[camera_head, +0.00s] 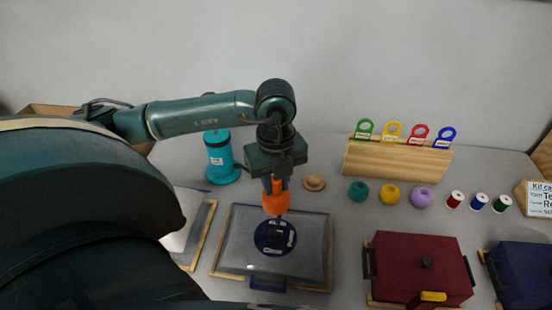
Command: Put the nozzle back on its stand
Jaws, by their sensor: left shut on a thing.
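My left gripper (276,184) points down and is shut on an orange nozzle (275,203). The nozzle hangs upright, its dark lower end over a clear-topped, wood-edged tray (235,250) bearing a dark blue round patch (264,237). I cannot tell whether the tip touches the patch. A small round wooden piece with a raised middle (315,183), which looks like the stand, is on the table just right of the gripper. Nothing sits on it. A teal cylinder (219,152) on a round base stands left of the gripper. My right gripper is not in view.
A wooden rack (395,160) with several colored ring tags stands at the back right. Yarn balls (389,195) and thread spools (478,202) lie before it. A dark red box (420,265) and a blue box (525,270) stand front right. Another tray (205,225) is partly hidden by my arm.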

